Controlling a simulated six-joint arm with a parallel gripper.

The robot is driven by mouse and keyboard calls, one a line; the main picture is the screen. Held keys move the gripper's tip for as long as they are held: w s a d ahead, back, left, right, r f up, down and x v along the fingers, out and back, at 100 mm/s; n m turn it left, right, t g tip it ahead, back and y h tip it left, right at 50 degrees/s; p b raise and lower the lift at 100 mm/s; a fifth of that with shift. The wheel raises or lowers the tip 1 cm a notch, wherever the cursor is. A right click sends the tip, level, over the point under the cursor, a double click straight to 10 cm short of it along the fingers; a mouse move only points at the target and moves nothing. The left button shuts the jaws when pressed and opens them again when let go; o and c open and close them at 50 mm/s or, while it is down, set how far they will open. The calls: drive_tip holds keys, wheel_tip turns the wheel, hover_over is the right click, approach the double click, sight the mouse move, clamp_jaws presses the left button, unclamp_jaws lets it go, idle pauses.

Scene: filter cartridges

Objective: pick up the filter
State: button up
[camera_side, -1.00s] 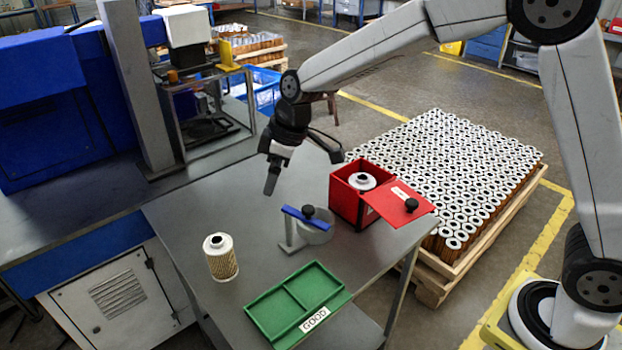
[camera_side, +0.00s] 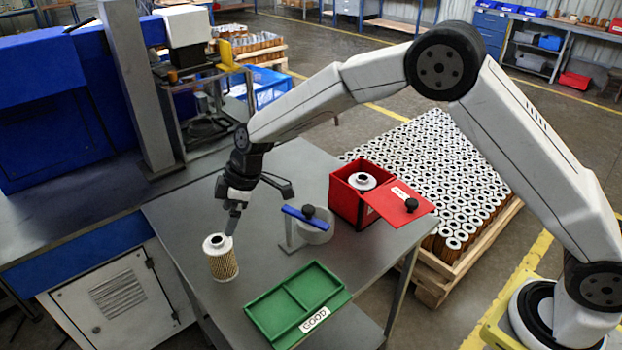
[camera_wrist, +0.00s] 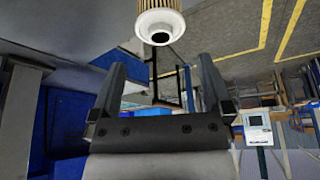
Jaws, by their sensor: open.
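A filter (camera_side: 221,260) with a tan pleated body and white end caps stands upright on the grey table (camera_side: 185,225), near its left edge. My gripper (camera_side: 232,222) is just above and slightly right of the filter's top in the side view. In the wrist view the filter (camera_wrist: 161,24) is at the top centre, beyond the open fingers of my gripper (camera_wrist: 158,75). The gap between the fingers is empty.
A green tray (camera_side: 290,330) marked GOOD is right of the filter. A grey stand with a blue bar (camera_side: 305,217) is behind it. A red box (camera_side: 345,203) with its lid beside it holds another filter (camera_side: 362,181). Many filters fill a pallet (camera_side: 435,290) beyond the table.

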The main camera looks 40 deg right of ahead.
sight(225, 242)
drive_tip(key=shift+f, duration=1.5)
drive_tip(key=shift+x, duration=1.3)
drive_tip(key=shift+x, duration=2.55)
drive_tip(key=c, duration=1)
drive_tip(key=shift+o, duration=0.2)
drive_tip(key=shift+r, duration=0.1)
